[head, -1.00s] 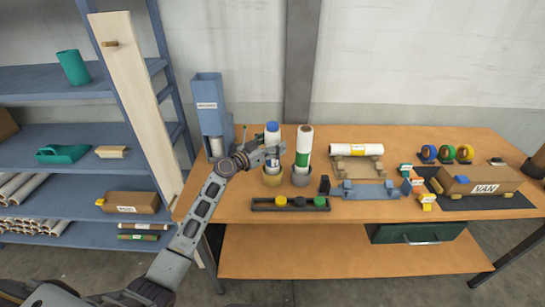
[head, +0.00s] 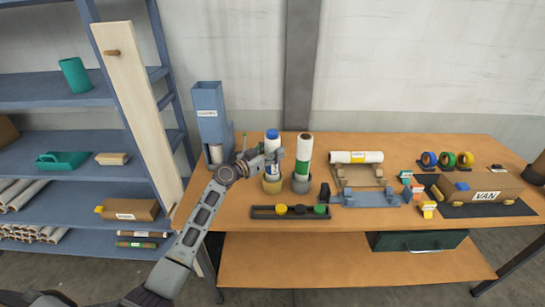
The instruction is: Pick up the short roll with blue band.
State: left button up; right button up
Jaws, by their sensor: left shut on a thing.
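The fingers hide part of the roll's side. A white roll with a green band (head: 304,155) stands upright in a grey holder just to the right. My right gripper is not in view.
A blue dispenser box (head: 211,125) stands left of the arm. A rack with yellow, black and green caps (head: 290,211) lies in front.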

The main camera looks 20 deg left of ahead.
aim_at(272, 131)
pick_arm(q)
jog(key=shift+r, duration=0.15)
jog(key=shift+r, duration=4.9)
